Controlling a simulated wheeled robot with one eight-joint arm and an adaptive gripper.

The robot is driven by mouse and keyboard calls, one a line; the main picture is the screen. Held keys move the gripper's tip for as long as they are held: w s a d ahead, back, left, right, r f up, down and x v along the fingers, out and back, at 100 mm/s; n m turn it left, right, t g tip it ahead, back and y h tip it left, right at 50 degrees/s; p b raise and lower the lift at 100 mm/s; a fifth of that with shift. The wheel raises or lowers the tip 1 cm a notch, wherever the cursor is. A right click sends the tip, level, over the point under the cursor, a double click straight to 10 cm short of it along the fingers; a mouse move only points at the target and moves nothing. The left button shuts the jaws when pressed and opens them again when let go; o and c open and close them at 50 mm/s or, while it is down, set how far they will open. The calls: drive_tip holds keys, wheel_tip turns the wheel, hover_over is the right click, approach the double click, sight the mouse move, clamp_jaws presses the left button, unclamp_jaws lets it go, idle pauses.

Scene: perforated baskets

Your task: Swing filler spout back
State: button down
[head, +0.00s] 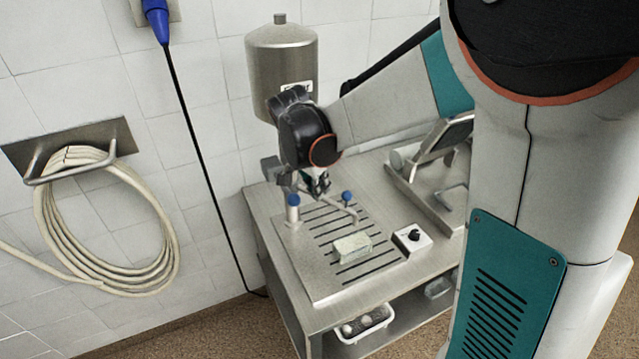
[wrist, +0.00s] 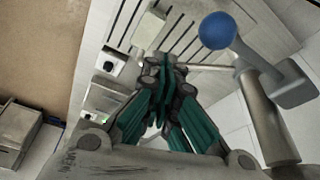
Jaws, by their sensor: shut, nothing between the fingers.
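The filler spout (head: 325,205) is a thin metal tube in the head view, running right over the slotted drain plate (head: 322,285) and bending down at its end. A blue knob (head: 346,197) stands near that end. A post with a blue top (head: 293,206) stands at its left. In the wrist view a blue ball (wrist: 217,31) on a stem shows beside a metal cylinder (wrist: 268,125). My gripper (head: 319,191) is shut and empty, above the spout, between the post and the knob. In the wrist view its fingertips (wrist: 163,68) hide part of the plate.
A pale block (head: 352,247) lies on the plate, with a white box with a black knob (head: 412,238) at its right. A steel tank (head: 281,65) hangs behind my arm. A hose coil (head: 108,225) hangs on the wall. A tray (head: 365,324) sits on the lower shelf.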

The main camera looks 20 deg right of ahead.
sight(343, 198)
drive_tip(key=w+d+f, duration=0.2)
drive_tip(key=d+f, duration=0.3)
drive_tip(key=f, duration=0.2)
drive_tip(key=shift+w+d+f, duration=0.15)
drive_tip(key=shift+w+d, duration=0.05)
drive_tip(key=shift+w+d+n+b, duration=0.25)
drive_tip(key=shift+d+n, duration=0.1)
drive_tip(key=shift+d, duration=0.25)
drive_tip(key=shift+w+d+n+b, duration=0.25)
drive_tip(key=shift+d+n, duration=0.1)
drive_tip(key=shift+d, duration=0.25)
drive_tip(key=w+d+n+t+y+b, duration=0.1)
drive_tip(key=w+d+n+b, duration=0.1)
drive_tip(key=w+d+n, duration=0.2)
drive_tip(key=w+d+n+t+y+b, duration=0.1)
drive_tip(key=w+d+n, duration=0.4)
drive_tip(key=w, duration=0.6)
drive_tip(key=shift+w+d+n+b, duration=0.3)
drive_tip(key=shift+d+b, duration=0.05)
drive_tip(key=shift+d, duration=0.5)
